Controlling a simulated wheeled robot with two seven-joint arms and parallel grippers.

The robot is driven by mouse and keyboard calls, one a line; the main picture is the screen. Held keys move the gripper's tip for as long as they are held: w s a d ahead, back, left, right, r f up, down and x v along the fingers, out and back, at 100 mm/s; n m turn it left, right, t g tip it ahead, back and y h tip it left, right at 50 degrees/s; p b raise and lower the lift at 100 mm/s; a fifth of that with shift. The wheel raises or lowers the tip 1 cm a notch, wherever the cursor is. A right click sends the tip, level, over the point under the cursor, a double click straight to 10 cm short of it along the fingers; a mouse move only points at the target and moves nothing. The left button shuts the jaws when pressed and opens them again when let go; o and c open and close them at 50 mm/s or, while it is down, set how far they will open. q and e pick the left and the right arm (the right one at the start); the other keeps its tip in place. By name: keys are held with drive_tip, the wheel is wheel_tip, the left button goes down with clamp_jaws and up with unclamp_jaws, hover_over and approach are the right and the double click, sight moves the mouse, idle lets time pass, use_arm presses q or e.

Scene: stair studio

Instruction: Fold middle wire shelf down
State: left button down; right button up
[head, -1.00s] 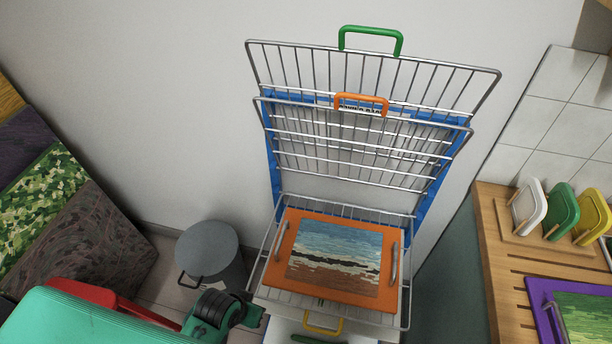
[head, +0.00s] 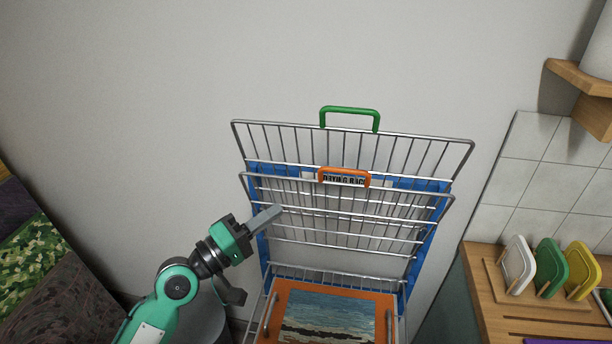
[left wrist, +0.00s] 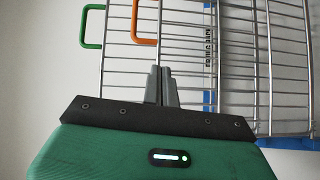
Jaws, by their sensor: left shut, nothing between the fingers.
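The middle wire shelf (head: 345,215) has an orange handle (head: 344,177) at its top edge and is folded up, leaning against the rack. Behind and above it stands the top wire shelf (head: 400,150) with a green handle (head: 350,112), also folded up. My left gripper (head: 268,217) is shut and empty, its fingertips in front of the left side of the middle shelf; I cannot tell whether they touch it. In the left wrist view the shut fingers (left wrist: 161,85) point toward the wires, with the orange handle (left wrist: 143,22) just above them. My right gripper is not in view.
The lower shelf (head: 262,315) is folded out and holds an orange board with a seascape painting (head: 330,318). A wooden counter with white, green and yellow boards (head: 548,268) stands at right. A wooden wall shelf (head: 580,90) is at upper right. A grey bin (head: 200,318) stands at lower left.

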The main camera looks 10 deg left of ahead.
use_arm(q)
drive_tip(key=shift+n+t, duration=0.4)
drive_tip(key=shift+n, duration=0.1)
drive_tip(key=w+d+r+p, duration=0.1)
drive_tip(key=w, duration=0.1)
drive_tip(key=w+d+r+p, duration=0.3)
drive_tip(key=w+d+r, duration=0.1)
drive_tip(key=w, duration=0.1)
drive_tip(key=shift+d+p, duration=0.15)
drive_tip(key=shift+p, duration=0.15)
drive_tip(key=shift+w+d, duration=0.3)
